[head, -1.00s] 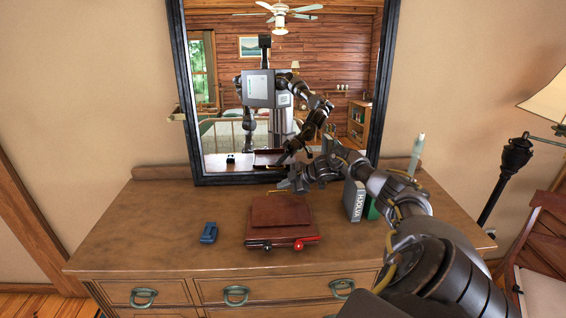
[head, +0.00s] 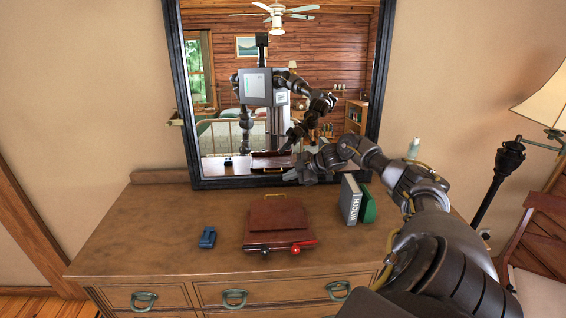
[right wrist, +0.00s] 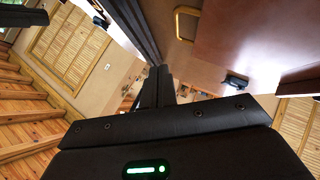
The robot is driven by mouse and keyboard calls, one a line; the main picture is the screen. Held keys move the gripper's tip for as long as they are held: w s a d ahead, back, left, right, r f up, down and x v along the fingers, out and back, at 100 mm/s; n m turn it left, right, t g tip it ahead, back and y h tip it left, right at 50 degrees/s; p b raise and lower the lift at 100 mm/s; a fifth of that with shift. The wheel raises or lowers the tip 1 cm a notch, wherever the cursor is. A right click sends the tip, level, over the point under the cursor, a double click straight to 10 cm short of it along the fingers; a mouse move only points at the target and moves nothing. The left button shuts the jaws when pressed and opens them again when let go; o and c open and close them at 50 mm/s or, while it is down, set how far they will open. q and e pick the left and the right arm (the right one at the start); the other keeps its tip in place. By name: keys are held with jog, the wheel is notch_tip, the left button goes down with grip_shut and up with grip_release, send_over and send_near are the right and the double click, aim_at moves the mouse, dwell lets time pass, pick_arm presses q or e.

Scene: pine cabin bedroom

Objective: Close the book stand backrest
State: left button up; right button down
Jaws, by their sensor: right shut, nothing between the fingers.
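The book stand (head: 278,222) is a reddish-brown wooden piece on the dresser top, below the mirror. Its backrest panel (head: 278,212) appears low over the base; I cannot tell its exact angle. A brass loop (head: 268,197) stands at its far edge, and it also shows in the right wrist view (right wrist: 186,24). A red-tipped and a black-tipped part lie along the front edge. My right gripper (head: 289,175) is shut and empty, above and behind the stand near the mirror, apart from the panel. In the right wrist view its closed fingers (right wrist: 157,88) show. My left gripper is not in view.
A blue object (head: 207,237) lies left of the stand. A grey book (head: 350,200) and a green book (head: 368,206) stand at the right, near my right arm. The mirror (head: 188,110) rises close behind. The dresser's left side (head: 140,225) is clear.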

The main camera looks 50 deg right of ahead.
jog(key=s+d+r+b, duration=0.1)
jog(key=r, duration=0.1)
jog(key=s+d+r, duration=0.1)
jog(key=s+r, duration=0.1)
jog(key=shift+s+d+b, duration=0.1)
jog(key=shift+d+b, duration=0.05)
jog(key=shift+b, duration=0.25)
